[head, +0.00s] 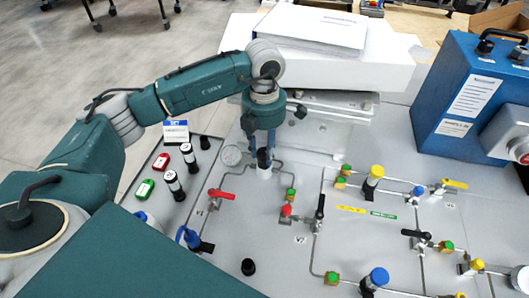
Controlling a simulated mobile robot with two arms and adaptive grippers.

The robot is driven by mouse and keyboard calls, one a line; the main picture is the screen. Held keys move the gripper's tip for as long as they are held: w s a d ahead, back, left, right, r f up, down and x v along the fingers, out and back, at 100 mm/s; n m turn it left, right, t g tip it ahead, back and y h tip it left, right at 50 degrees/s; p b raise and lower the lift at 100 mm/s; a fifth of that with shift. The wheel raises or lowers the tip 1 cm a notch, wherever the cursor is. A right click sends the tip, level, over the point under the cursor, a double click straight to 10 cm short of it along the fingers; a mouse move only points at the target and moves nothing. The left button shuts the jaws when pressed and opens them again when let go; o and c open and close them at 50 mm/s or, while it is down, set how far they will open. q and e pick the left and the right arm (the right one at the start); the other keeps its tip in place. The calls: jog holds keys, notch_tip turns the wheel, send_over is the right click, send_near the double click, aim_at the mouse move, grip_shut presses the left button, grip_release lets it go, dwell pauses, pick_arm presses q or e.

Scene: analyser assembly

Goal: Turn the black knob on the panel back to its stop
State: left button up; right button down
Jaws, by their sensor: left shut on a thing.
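My left gripper (263,147) points down from above and is shut on the knob. The fingers partly cover the knob, so its turn angle cannot be told. My right gripper is not in view.
Another black knob (248,267) stands apart nearer the front. Black-capped cylinders (174,184) stand at left. A white box (315,68) is behind, and a blue case (468,100) is at right.

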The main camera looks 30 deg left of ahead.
aim_at(264, 152)
pick_arm(q)
jog(key=n+b, duration=0.1)
jog(key=n, duration=0.5)
jog(key=shift+a+n+b, duration=0.1)
jog(key=shift+n+b, duration=0.2)
jog(key=shift+b, duration=0.05)
jog(key=n, duration=0.5)
jog(key=shift+b, duration=0.35)
jog(key=shift+n, duration=0.4)
jog(key=o, duration=1.1)
jog(key=shift+o, duration=0.2)
jog(key=shift+r, duration=0.1)
notch_tip(264, 152, up, 12)
